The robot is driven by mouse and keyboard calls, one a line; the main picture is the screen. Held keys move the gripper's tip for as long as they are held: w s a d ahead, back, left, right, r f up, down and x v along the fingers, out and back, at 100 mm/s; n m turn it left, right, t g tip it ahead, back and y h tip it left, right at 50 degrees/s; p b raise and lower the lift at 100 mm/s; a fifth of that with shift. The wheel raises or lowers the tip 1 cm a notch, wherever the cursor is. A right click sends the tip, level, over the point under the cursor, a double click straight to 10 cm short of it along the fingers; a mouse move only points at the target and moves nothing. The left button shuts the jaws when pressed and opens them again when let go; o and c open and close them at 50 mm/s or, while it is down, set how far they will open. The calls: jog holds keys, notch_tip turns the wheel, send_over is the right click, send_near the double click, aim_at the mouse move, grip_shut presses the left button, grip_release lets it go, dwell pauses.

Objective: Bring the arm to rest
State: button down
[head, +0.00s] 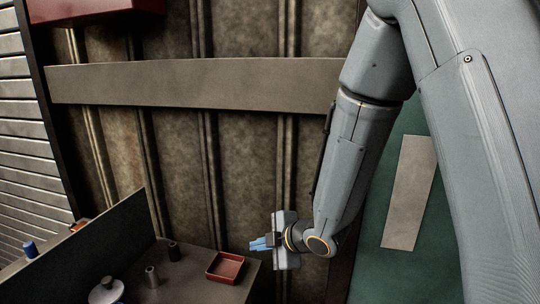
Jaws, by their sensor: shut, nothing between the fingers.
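My arm (348,160) hangs down from the upper right of the head view, bent at the elbow with its wrist low in the middle. My gripper (256,243) points left, with its blue fingers shut and nothing between them. In the picture it is just above and right of the small red tray on the table. Its exact height over the table cannot be told.
A blue item (30,249) stands behind the panel. A ribbed wall (170,140) is behind.

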jog(key=d+m+h, duration=0.4)
jog(key=d+m, duration=0.3)
jog(key=d, duration=0.5)
jog(key=s+d+r+m+g+h, duration=0.1)
jog(key=s+d+m+g, duration=0.2)
jog(key=s+d+m, duration=0.2)
jog(key=s+d+r+m+g+h, duration=0.1)
jog(key=s+d+m+g+h, duration=0.1)
jog(key=s+d+m, duration=0.4)
jog(key=s+m+g, duration=0.1)
jog(key=s+m, duration=0.2)
jog(key=s, duration=0.3)
jog(key=shift+s, duration=0.3)
